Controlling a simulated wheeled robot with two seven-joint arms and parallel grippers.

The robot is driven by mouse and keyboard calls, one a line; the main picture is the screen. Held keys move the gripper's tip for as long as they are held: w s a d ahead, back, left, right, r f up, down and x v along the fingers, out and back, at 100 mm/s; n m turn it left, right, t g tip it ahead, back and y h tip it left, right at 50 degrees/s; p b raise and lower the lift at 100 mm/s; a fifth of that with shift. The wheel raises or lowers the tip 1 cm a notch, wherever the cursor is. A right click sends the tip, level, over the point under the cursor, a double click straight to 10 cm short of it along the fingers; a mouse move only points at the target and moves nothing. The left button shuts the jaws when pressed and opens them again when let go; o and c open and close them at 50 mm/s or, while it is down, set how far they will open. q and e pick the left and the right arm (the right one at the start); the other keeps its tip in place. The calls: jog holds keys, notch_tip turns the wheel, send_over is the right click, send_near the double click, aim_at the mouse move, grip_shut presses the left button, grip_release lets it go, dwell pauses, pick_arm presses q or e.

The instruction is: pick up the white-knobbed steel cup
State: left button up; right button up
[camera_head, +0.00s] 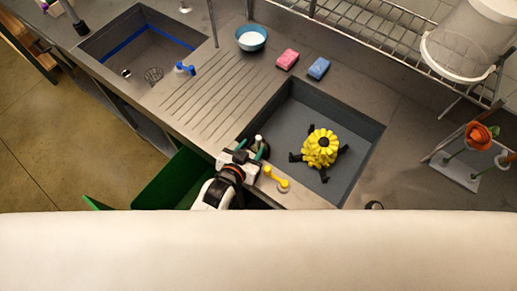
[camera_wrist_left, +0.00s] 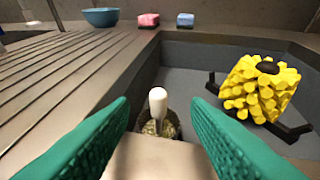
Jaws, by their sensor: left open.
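The white-knobbed steel cup (camera_wrist_left: 158,128) stands at the left end of the grey basin in the left wrist view, its white knob (camera_wrist_left: 157,100) upright. In the head view the white knob (camera_head: 258,138) shows just beyond my left gripper (camera_head: 253,149), which hides most of the cup. My left gripper is open, its green fingers apart on either side of the cup in the wrist view (camera_wrist_left: 160,112). The pale part of my gripper covers the cup's lower side. Contact with the cup cannot be told. My right gripper is not in view.
A yellow flower-like piece on black legs (camera_head: 320,148) stands in the basin (camera_head: 285,112). A yellow-handled tap (camera_head: 275,179) is close beside my gripper. Pink (camera_head: 288,59) and blue (camera_head: 318,68) sponges and a blue bowl (camera_head: 251,38) lie behind. The ribbed drainboard (camera_head: 215,95) is clear.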

aim_at(258, 139)
pick_arm(q)
jog(key=b+x, duration=0.2)
jog(key=x, duration=0.1)
jog(key=shift+w+f+b, duration=0.3)
jog(key=shift+f+b, duration=0.05)
jog(key=shift+b, duration=0.05)
jog(key=shift+w+d, duration=0.2)
jog(key=shift+w, duration=0.1)
jog(key=shift+r, duration=0.1)
jog(key=shift+s, duration=0.1)
jog(key=shift+c, duration=0.6)
grip_shut()
